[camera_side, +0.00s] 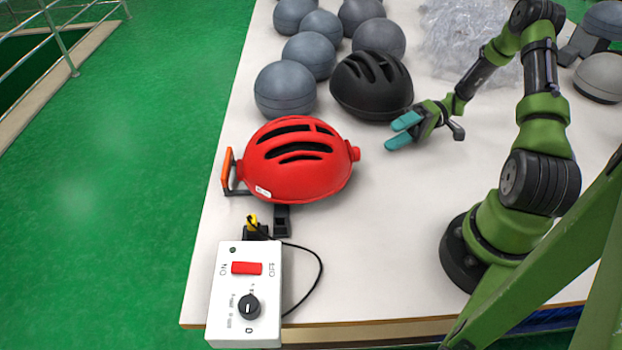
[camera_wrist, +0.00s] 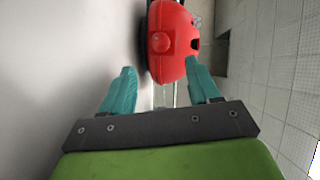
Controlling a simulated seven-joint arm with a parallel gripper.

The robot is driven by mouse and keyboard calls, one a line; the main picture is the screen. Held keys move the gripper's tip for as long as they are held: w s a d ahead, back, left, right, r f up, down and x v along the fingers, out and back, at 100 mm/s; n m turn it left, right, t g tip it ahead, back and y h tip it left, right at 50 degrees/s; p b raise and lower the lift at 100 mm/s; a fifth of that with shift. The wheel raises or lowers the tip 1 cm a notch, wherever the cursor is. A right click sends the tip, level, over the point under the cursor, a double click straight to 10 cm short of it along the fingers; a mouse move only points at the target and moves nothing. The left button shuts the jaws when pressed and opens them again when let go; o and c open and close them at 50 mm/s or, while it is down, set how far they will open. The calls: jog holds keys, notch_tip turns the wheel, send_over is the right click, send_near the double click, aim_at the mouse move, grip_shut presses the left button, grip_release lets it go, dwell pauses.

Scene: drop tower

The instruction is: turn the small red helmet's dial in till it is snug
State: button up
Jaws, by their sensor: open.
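The red helmet (camera_side: 292,165) sits on the table, left of my gripper in the side view. Its small red dial (camera_side: 355,153) sticks out from the end that faces my gripper. In the wrist view the dial (camera_wrist: 160,42) shows as a round knob on the red shell (camera_wrist: 178,62), ahead of the fingertips. My gripper (camera_side: 402,132) is open, its two teal fingers apart and empty. A gap of bare table lies between the fingertips and the dial. The wrist view also shows my gripper (camera_wrist: 160,83), with the dial roughly centred between the fingers and beyond them.
A black helmet (camera_side: 371,85) stands close behind my gripper. Several grey domes (camera_side: 285,89) stand at the back. An orange-handled clamp (camera_side: 227,170) touches the helmet's left side. A control box (camera_side: 245,290) with a cable stands in front.

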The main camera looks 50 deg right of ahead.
aim_at(360, 153)
jog(key=v, duration=0.6)
jog(key=shift+s+d, duration=0.1)
jog(key=shift+d, duration=0.25)
jog(key=s+a+r+m+t+h, duration=0.25)
jog(key=s+r+m+t, duration=0.3)
jog(key=m, duration=1.25)
jog(key=shift+t, duration=0.45)
jog(key=f, duration=0.4)
jog(key=s+f, duration=0.1)
jog(key=f, duration=0.1)
jog(key=shift+a+f, duration=0.15)
jog(key=shift+a, duration=0.25)
jog(key=shift+w+a+f, duration=0.15)
jog(key=shift+w, duration=0.05)
jog(key=x, duration=1.6)
jog(key=shift+w+a+r, duration=0.1)
jog(key=shift+a+r, duration=0.1)
jog(key=shift+a, duration=0.05)
jog(key=shift+c, duration=0.4)
jog(key=c, duration=1)
